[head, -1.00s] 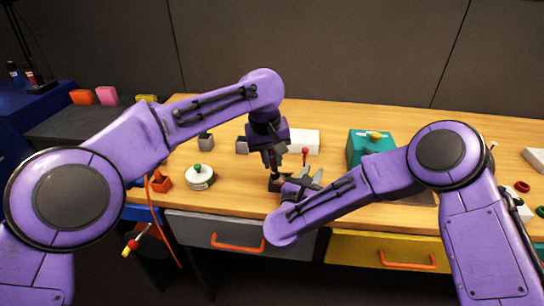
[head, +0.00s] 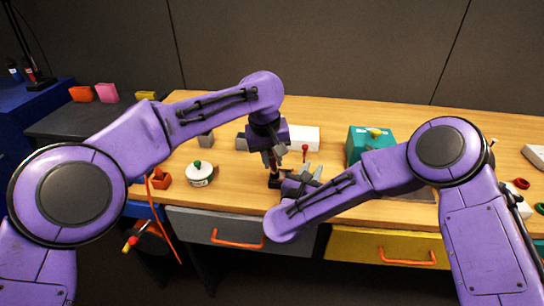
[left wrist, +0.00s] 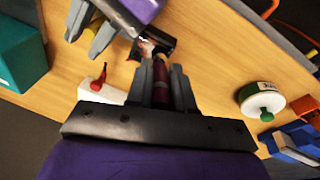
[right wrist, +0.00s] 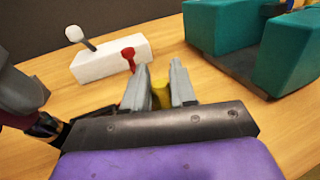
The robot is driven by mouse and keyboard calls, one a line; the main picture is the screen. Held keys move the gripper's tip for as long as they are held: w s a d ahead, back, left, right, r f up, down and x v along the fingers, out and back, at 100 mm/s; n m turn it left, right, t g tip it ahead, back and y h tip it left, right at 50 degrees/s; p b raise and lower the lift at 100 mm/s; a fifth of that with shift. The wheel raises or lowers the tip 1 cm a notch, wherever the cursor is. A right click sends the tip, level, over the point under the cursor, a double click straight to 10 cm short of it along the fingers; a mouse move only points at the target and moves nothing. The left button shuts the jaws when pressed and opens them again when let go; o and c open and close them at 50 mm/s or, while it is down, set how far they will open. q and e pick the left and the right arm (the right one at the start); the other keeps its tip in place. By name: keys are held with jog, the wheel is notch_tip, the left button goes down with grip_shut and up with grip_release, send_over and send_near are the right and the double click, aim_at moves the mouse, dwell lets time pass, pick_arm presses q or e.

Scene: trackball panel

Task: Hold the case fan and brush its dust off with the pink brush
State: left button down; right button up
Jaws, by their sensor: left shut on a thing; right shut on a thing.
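My left gripper (head: 272,158) is shut on a dark maroon handle (left wrist: 161,88), seen between its fingers in the left wrist view. A black piece with a pale and reddish patch (left wrist: 153,44) shows at the handle's far end; I cannot tell whether this is the brush. My right gripper (head: 312,173) is close on the right, shut on a small yellow thing (right wrist: 161,94), mostly hidden by its fingers. It also shows in the left wrist view (left wrist: 96,24). I cannot make out the case fan or any dust clearly. Whether the two held things touch is unclear.
A white block with a lever (right wrist: 110,58), a red-knobbed pin (head: 305,148) and a teal box (head: 368,143) stand behind the grippers. A white round pot with green knob (head: 199,174) and an orange block (head: 160,180) are left.

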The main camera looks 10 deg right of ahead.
pick_arm(q)
jog(key=shift+f, duration=0.1)
dwell(0.4)
jog(key=shift+s+d+f, duration=0.1)
jog(key=shift+s+d, duration=0.15)
jog(key=shift+d, duration=0.3)
jog(key=shift+s+d, duration=0.15)
jog(key=shift+d, duration=0.5)
jog(key=shift+w, duration=0.6)
